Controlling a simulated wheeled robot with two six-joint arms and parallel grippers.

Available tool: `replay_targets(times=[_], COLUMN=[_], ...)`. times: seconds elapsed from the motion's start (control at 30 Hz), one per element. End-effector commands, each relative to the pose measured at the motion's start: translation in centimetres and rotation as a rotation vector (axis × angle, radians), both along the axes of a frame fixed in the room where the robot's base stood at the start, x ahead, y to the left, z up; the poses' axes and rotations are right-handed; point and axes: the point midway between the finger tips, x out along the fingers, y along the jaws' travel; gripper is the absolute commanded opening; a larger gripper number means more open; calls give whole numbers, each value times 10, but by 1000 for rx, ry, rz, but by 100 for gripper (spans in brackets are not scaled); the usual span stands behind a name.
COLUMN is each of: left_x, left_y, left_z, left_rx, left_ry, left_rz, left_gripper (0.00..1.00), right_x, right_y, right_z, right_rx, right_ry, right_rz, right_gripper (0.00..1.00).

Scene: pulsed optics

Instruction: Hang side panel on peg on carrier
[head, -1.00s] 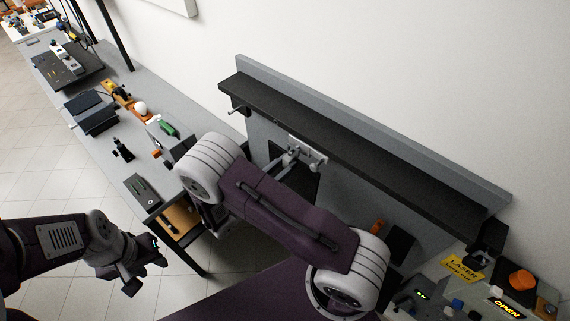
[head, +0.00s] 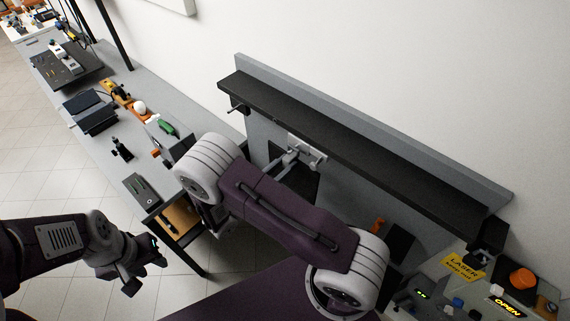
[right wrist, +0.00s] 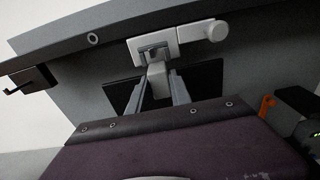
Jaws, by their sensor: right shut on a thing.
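The carrier (right wrist: 172,42) is a light grey block on the underside of a dark rail, with a round white knob sticking out to its right. It also shows in the head view (head: 308,150). The side panel (right wrist: 205,80) is a dark flat plate below the carrier, partly hidden by my gripper. My right gripper (right wrist: 157,78) is shut on a pale grey tab that appears to belong to the panel, just below the carrier. Whether the panel touches the peg is hidden. My left gripper (head: 146,272) is empty and open, low at the left.
The long dark rail (head: 350,145) runs along the wall board, with a dark hook (right wrist: 22,88) at its left end. A grey bench (head: 95,85) with tools stands at the left. An orange knob (head: 522,278) and a yellow laser sign (head: 463,267) are at the lower right.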

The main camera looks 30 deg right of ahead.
Motion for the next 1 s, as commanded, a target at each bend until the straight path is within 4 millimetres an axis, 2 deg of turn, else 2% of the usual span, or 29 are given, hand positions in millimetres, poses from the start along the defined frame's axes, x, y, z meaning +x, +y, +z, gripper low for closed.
replay_targets(times=[0.23, 0.27, 0.33, 0.37, 0.7, 0.77, 1.0], left_x=[0, 0, 0, 0, 0, 0, 0], left_y=[0, 0, 0, 0, 0, 0, 0], left_z=[-1, -1, -1, -1, -5, -11, -39], left_rx=[0, 0, 0, 0, 0, 0, 0], left_ry=[0, 0, 0, 0, 0, 0, 0], left_rz=[0, 0, 0, 0, 0, 0, 0], left_gripper=[36, 36, 36, 36, 36, 36, 36], right_x=[0, 0, 0, 0, -1, -4, -24], right_y=[0, 0, 0, 0, 4, 13, 62], right_z=[-1, -1, -1, -1, -3, -4, -4], right_rx=[0, 0, 0, 0, 1, 2, 3], right_ry=[0, 0, 0, 0, -2, -4, -3], right_rz=[0, 0, 0, 0, 2, 5, 6], right_gripper=[0, 28, 47, 50, 50, 50, 50])
